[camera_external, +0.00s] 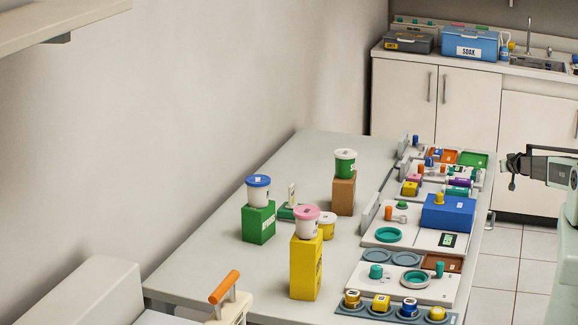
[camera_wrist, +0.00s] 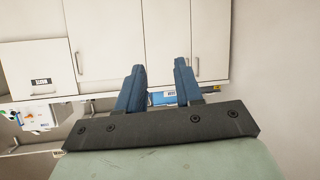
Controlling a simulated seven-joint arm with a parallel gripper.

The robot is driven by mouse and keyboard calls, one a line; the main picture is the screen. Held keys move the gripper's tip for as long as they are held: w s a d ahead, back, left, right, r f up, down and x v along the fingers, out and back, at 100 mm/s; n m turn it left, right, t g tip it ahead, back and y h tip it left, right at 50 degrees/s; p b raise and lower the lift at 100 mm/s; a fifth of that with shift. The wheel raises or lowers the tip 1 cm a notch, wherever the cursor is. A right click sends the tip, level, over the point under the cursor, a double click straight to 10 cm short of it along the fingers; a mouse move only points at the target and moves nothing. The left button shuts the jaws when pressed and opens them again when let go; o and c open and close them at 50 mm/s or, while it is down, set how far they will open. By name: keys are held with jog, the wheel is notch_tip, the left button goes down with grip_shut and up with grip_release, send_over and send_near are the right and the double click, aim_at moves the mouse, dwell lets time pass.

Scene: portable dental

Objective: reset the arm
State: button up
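My gripper (camera_external: 507,164) is at the right side of the external view, beyond the right edge of the table and above the tile floor. My arm reaches in from the right edge of that view. In the wrist view my gripper (camera_wrist: 158,68) shows two blue fingers standing apart with nothing between them. It is open and empty. The fingers face white cabinets (camera_wrist: 110,38), well away from them.
The grey table (camera_external: 335,240) carries tubs on a green box (camera_external: 259,223), a yellow box (camera_external: 305,268) and a brown box (camera_external: 344,194). Trays with a blue box (camera_external: 447,212) line its right side. A counter with a blue SOAK bin (camera_external: 470,44) stands behind.

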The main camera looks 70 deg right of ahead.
jog(key=w+a+f+n+g+y, duration=0.1)
jog(key=a+f+y, duration=0.1)
jog(key=a+f, duration=1.05)
jog(key=a+f+n+g+y, duration=0.1)
jog(key=a+f+y, duration=0.2)
jog(key=a+f, duration=0.95)
jog(key=w+a+n+g+y, duration=0.1)
jog(key=w+a+n+g, duration=0.1)
jog(key=a, duration=1.9)
jog(key=s+a+r+n+g+y, duration=0.1)
jog(key=s+a+n+g+y, duration=0.1)
jog(key=a, duration=1.2)
jog(key=s+a+n+g+y, duration=0.1)
jog(key=s+a+n, duration=0.3)
jog(key=a, duration=1)
jog(key=s+a+r+n+g+y, duration=0.1)
jog(key=s+a, duration=0.4)
jog(key=a, duration=0.9)
jog(key=n+g+y, duration=0.1)
jog(key=n+y, duration=0.1)
jog(key=shift+s+a+r+n+g, duration=0.15)
jog(key=shift+a+r+n+g, duration=0.15)
jog(key=shift+a, duration=0.1)
